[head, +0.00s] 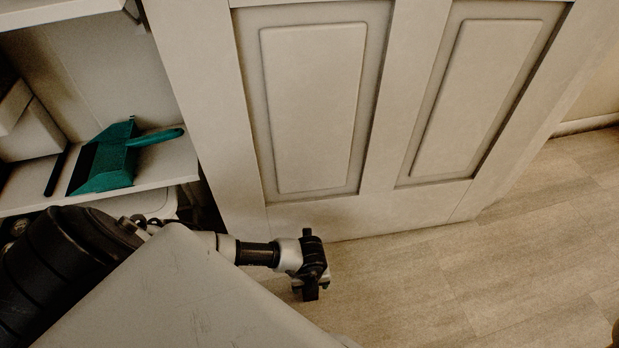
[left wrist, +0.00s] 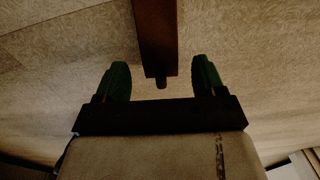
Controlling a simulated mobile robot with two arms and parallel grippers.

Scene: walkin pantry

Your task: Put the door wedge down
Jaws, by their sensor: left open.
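A dark brown, narrow piece, which looks like the door wedge (left wrist: 157,38), shows in the left wrist view. It runs from the top edge down to between my fingers, with a gap on both sides. My left gripper (left wrist: 160,80) has green fingertips and is open, its fingers apart and not touching the piece. In the head view my left gripper (head: 311,280) is low over the floor by the bottom edge of the door; I cannot tell the wedge apart from it there. Whether the piece rests fully on the floor is unclear. My right gripper is out of view.
The pale panelled door (head: 313,110) stands just behind my left gripper. A shelf (head: 165,170) on the left holds a teal dustpan (head: 108,165). The wood-look floor (head: 500,255) to the right is clear.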

